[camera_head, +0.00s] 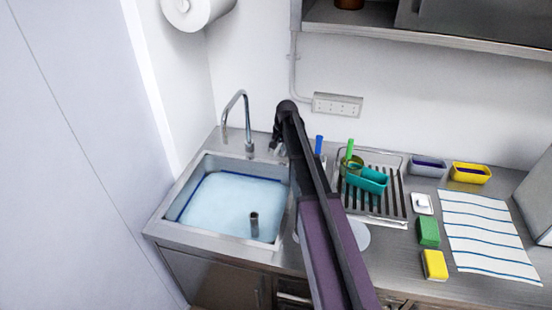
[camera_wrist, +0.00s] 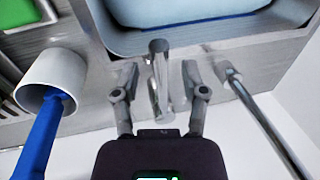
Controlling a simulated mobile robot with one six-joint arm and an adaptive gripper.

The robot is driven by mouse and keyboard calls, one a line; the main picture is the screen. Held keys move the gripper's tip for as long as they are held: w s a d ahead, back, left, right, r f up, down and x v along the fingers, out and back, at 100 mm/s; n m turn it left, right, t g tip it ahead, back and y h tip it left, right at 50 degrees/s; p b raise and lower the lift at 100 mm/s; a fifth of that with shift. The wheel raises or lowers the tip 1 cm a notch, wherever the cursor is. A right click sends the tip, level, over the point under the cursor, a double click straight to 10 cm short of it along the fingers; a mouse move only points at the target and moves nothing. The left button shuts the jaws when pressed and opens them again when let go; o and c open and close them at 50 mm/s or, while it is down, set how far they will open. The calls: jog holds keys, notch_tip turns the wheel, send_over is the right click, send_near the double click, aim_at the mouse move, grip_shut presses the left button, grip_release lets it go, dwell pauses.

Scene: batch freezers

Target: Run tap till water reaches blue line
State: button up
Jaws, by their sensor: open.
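The steel sink (camera_head: 272,247) holds pale blue water (camera_head: 225,205). A dark blue line (camera_head: 186,187) shows along its wall, close to the water's edge; it also shows in the wrist view (camera_wrist: 190,39). I cannot tell exactly whether the water touches it. The curved chrome tap (camera_head: 246,112) stands behind the sink; no stream shows below its spout. My gripper (camera_wrist: 158,75) is open, its fingers on either side of the chrome tap handle (camera_wrist: 159,68), apparently not clamped on it. In the head view my arm partly hides this spot.
A dark standpipe (camera_head: 254,223) rises from the water. A white cup (camera_wrist: 62,70) with a blue-handled brush (camera_wrist: 40,140) is beside my gripper. A drying rack (camera_head: 377,213), sponges (camera_head: 428,231) and a striped cloth (camera_head: 485,235) lie right. A shelf (camera_head: 450,38) hangs above.

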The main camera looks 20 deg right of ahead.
jog(key=shift+w+a+f+b, duration=0.1)
jog(key=shift+a+f+b, duration=0.05)
jog(key=shift+f+b, duration=0.75)
jog(key=shift+f, duration=0.15)
grip_shut()
